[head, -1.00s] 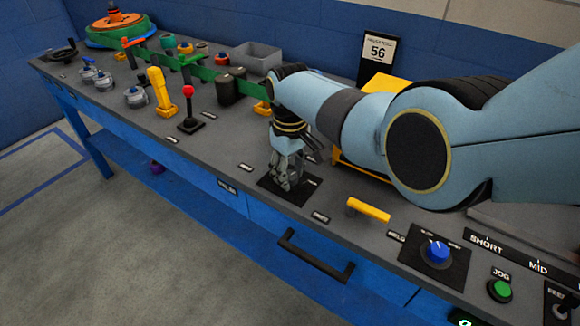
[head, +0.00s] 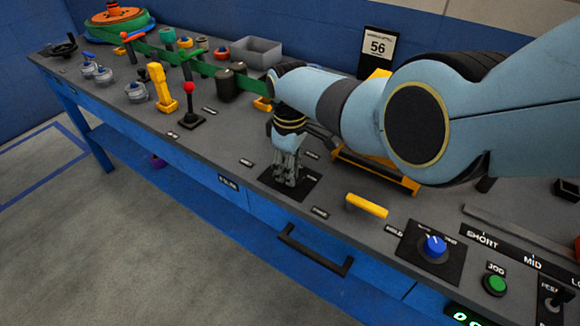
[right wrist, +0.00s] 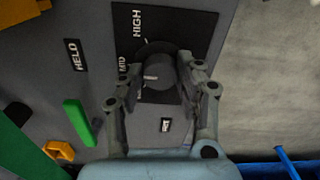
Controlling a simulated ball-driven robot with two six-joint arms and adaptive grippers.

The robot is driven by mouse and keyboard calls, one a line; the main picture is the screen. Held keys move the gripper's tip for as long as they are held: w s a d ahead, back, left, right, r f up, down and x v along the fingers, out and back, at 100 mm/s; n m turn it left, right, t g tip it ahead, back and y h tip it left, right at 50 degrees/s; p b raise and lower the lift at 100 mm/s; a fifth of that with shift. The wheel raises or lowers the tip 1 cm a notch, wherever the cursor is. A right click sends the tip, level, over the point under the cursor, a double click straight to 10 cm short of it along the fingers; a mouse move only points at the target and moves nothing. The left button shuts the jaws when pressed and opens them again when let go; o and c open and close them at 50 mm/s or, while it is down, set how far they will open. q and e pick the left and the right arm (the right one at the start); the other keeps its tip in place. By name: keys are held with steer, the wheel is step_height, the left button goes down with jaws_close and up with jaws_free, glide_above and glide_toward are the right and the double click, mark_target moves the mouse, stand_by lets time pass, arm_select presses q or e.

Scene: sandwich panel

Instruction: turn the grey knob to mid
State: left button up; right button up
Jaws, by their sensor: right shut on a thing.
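The grey knob (right wrist: 165,73) sits on a black plate in the right wrist view, where the plate is marked HIGH at top and MID (right wrist: 122,65) at left. A lower label is mostly covered by a finger. A pale pointer mark (right wrist: 150,77) on the knob faces left, slightly below the MID label. My right gripper (right wrist: 160,88) is shut on the knob, one finger on each side. In the head view my right gripper (head: 287,178) points down onto the black plate (head: 306,188) and hides the knob. My left gripper is not in view.
A yellow handle (head: 367,206) and a blue knob (head: 434,246) lie right of the plate. A red-topped lever (head: 188,95) and a yellow lever (head: 160,88) stand left. A yellow frame (head: 375,168) is behind my arm. A green bar (right wrist: 78,122) shows in the wrist view.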

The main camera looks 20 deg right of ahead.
steer(key=o, duration=1.1)
steer(key=shift+o, duration=0.2)
step_height(320, 180, up, 12)
